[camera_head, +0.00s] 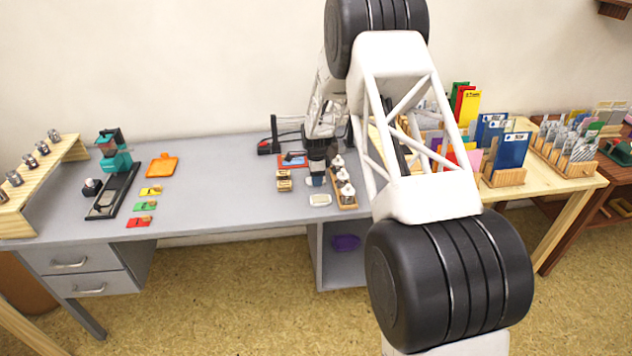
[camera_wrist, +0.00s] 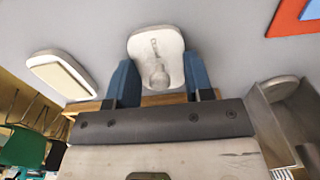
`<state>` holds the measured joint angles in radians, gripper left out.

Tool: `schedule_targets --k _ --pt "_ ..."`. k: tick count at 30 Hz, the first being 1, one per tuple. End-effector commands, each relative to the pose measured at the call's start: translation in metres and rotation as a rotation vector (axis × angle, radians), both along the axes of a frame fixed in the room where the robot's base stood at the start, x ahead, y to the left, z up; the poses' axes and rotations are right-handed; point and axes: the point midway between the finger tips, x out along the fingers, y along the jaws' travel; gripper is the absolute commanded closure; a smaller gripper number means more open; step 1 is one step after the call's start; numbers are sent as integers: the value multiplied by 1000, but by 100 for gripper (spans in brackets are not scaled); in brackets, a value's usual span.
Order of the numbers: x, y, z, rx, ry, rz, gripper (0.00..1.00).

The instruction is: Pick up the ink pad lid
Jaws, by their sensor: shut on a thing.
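The ink pad lid (camera_wrist: 157,50) is a white rounded piece with a faint stamp picture on it. In the wrist view it sits between the two blue fingers of my gripper (camera_wrist: 162,82), which is shut on it. In the head view my gripper (camera_head: 317,180) is low over the grey desk, and the lid is mostly hidden there. The ink pad (camera_wrist: 62,75), a white tray with a cream top, lies apart to the left in the wrist view. It also shows just in front of my gripper in the head view (camera_head: 319,199). I cannot tell whether the lid still touches the desk.
A wooden rack of stamps (camera_head: 345,190) stands close to the right of my gripper. Small wooden blocks (camera_head: 284,180) lie to its left, and a red-and-blue item (camera_head: 293,160) lies behind. Coloured pads (camera_head: 144,207) are farther left. The desk (camera_head: 225,200) is clear between.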

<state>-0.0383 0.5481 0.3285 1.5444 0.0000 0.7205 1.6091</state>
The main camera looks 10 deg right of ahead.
Motion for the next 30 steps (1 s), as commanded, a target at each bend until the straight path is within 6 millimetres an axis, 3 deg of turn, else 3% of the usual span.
schedule_targets --k 14,23,30 --pt "0 0 5 0 0 0 74" --pt "0 0 36 0 -2 0 74" --pt "-30 -1 39 0 1 0 74"
